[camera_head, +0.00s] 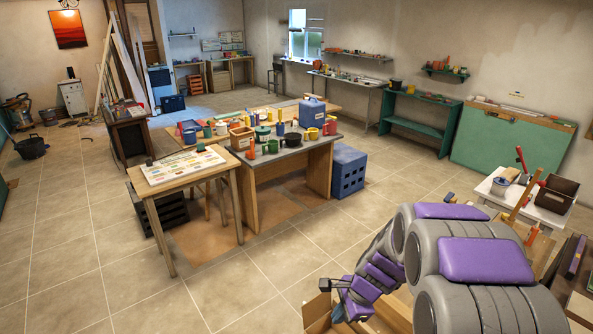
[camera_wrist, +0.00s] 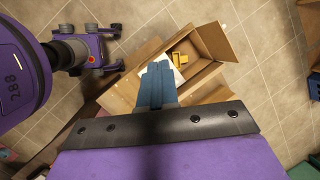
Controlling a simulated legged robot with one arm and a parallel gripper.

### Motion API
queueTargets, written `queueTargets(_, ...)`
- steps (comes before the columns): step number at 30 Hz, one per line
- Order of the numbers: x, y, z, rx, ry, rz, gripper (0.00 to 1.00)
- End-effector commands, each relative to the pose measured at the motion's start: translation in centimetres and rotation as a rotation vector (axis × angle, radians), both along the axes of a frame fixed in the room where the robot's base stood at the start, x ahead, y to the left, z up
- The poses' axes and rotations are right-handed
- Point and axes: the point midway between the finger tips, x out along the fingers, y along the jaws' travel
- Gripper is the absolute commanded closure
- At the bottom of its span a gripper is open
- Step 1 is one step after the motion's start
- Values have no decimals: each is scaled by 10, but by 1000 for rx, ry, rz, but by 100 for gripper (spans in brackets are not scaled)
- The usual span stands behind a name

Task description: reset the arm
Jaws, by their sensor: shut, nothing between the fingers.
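My gripper (camera_wrist: 156,75) shows in the wrist view as blue fingers closed together beyond a dark bolted plate, with nothing between them. It is over an open cardboard box (camera_wrist: 215,45) and hides part of it. How high the gripper is above the box I cannot tell. In the head view my grey and purple arm fills the lower right, and the fingers cannot be made out clearly there.
A yellow object (camera_wrist: 179,58) lies in the box. In the head view, a wooden table (camera_head: 180,170) and a grey-topped table (camera_head: 290,153) with several pots stand mid-room. A white table (camera_head: 490,188) is at right, before a green board (camera_head: 510,140).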

Motion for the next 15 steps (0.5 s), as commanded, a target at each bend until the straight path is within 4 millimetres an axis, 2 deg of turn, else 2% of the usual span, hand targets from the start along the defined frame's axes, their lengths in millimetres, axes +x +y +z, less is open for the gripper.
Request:
queueTargets(8,-82,12,12,-62,-42,414,100)
queueTargets(15,-159,8,12,-124,-58,757,100)
